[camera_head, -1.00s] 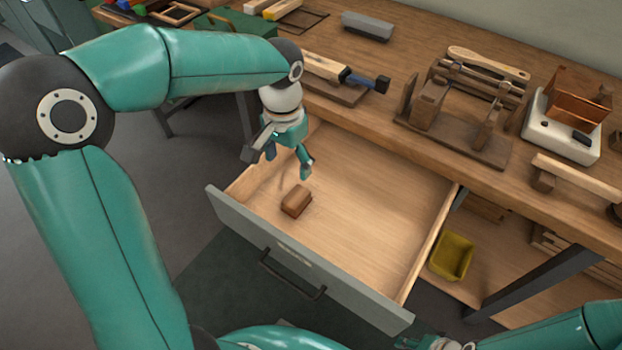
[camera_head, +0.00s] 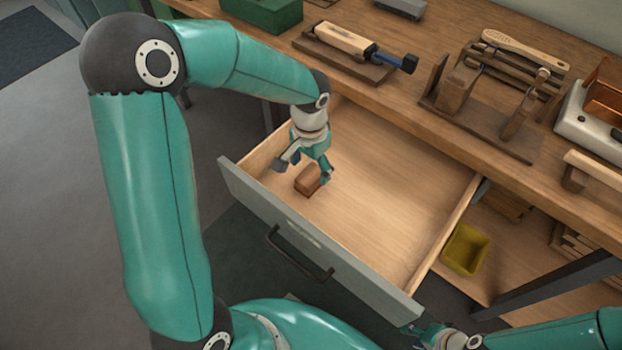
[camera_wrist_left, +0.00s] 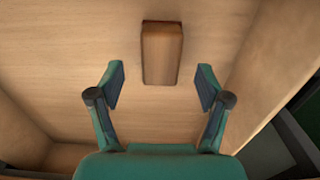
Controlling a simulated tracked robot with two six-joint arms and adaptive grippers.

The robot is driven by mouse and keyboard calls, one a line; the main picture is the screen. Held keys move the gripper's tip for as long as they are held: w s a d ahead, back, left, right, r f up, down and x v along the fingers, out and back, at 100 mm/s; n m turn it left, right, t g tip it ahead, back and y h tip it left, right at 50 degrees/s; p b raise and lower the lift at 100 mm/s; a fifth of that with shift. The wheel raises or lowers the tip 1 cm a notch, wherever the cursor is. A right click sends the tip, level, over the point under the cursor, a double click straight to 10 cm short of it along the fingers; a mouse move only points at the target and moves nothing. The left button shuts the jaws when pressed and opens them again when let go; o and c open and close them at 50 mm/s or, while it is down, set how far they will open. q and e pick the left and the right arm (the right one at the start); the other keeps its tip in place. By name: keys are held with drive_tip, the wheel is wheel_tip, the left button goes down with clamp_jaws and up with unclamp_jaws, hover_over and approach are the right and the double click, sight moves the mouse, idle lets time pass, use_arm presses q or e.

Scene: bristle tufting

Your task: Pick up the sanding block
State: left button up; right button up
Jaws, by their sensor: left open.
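The sanding block (camera_head: 307,180), a small brown block, lies on the floor of the open drawer (camera_head: 390,180), near its left front corner. My left gripper (camera_head: 302,172) is open and empty, just above and beside the block in the head view. In the left wrist view the block (camera_wrist_left: 162,53) lies ahead of the fingertips, roughly centred between the two open fingers (camera_wrist_left: 162,86). I cannot tell whether any finger touches it.
The drawer's grey front (camera_head: 300,240) with a dark handle and its wooden side walls enclose the block. The drawer floor to the right is clear. The workbench (camera_head: 400,110) above carries a wooden fixture (camera_head: 480,110) and tools. A yellow bin (camera_head: 465,250) sits below right.

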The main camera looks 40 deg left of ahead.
sight(311, 174)
use_arm(q)
wheel_tip(311, 174, down, 5)
drive_tip(key=shift+w+r+b, duration=0.1)
drive_tip(key=shift+w+b, duration=0.05)
drive_tip(key=shift+b, duration=0.25)
drive_tip(key=c, duration=1.3)
